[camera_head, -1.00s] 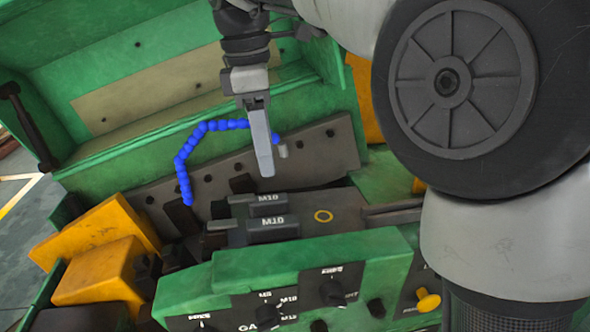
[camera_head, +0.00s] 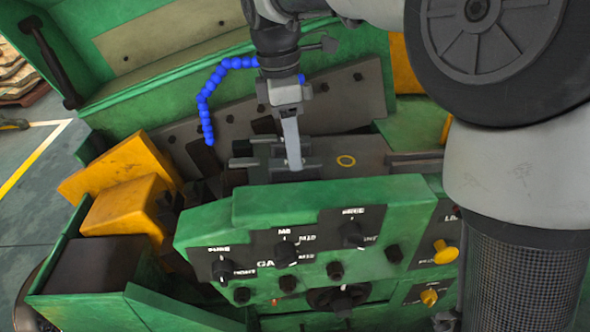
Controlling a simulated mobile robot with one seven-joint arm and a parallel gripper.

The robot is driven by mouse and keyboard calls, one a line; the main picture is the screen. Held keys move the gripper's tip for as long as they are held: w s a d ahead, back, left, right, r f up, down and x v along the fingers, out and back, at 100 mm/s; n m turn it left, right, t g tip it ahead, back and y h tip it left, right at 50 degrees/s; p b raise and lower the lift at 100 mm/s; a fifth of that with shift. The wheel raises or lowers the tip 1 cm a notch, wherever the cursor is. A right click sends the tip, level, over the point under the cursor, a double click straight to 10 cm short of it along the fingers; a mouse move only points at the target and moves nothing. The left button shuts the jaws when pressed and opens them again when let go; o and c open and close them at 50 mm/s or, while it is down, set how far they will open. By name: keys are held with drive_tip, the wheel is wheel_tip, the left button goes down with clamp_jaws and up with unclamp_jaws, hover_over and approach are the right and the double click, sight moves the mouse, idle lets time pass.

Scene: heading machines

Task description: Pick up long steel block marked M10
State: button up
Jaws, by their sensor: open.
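Two dark grey steel blocks lie side by side in the machine's bed behind the green control panel: a back block (camera_head: 266,140) and a front block (camera_head: 312,163). The M10 marks seen on both earlier cannot be read now, and I cannot tell which block is the long one. My gripper (camera_head: 293,163) points down at the blocks, its fingers seen nearly edge-on and covering their middle. It is open. Whether the fingers straddle or touch a block cannot be made out.
The green panel (camera_head: 335,205) with dark knobs rises in front of the blocks. A blue jointed hose (camera_head: 203,100) curves close on the left. Yellow blocks (camera_head: 125,210) stand at the left.

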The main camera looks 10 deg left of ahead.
sight(279, 171)
drive_tip(key=f, duration=0.4)
drive_tip(key=shift+w+d+f, duration=0.15)
drive_tip(key=shift+d+f, duration=0.1)
drive_tip(key=shift+f, duration=0.1)
clamp_jaws()
